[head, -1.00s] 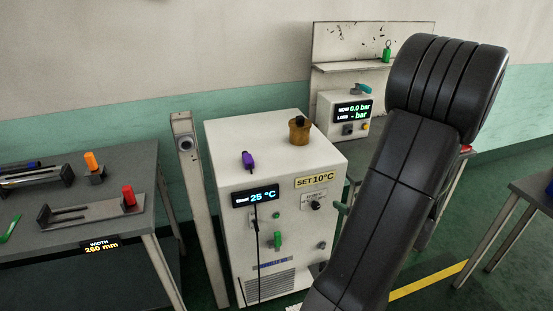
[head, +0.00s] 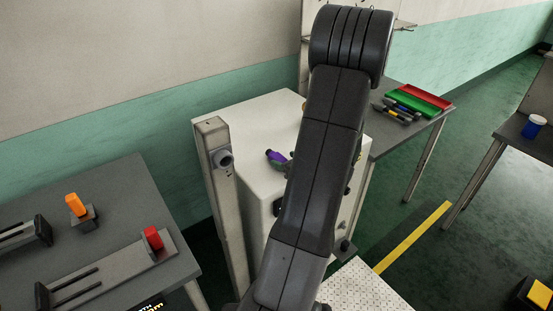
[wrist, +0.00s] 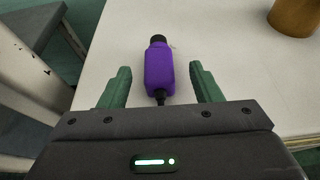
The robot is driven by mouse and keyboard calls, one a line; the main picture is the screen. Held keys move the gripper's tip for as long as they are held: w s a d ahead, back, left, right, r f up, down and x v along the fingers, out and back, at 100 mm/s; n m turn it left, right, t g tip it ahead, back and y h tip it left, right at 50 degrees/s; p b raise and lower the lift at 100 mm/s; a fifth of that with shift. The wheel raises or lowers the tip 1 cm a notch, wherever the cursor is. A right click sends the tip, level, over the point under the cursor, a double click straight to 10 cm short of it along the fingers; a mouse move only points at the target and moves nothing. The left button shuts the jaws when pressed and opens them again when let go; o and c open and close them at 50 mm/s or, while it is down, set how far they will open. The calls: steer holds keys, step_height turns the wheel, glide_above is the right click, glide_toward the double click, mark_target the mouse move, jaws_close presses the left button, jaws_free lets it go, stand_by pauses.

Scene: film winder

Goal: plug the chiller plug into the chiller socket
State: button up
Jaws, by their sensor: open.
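The purple plug (wrist: 160,72) with a black tip lies on the white chiller top, near its front edge. It also shows in the head view (head: 275,156), just left of my arm. My gripper (wrist: 160,80) is open, with one green finger on each side of the plug and a gap on both sides. A dark cord end shows at the plug's near end. My arm hides much of the chiller's front in the head view.
The chiller (head: 258,120) stands close beside the post. A brown knob-like object (wrist: 295,15) is on the chiller top, at the upper right of the wrist view. A grey bench (head: 125,200) with a red block (head: 152,238) and an orange block (head: 76,205) is at left.

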mark_target(280, 158)
steer(key=shift+p+x, duration=0.9)
steer(key=shift+x, duration=1.8)
steer(key=c, duration=1.1)
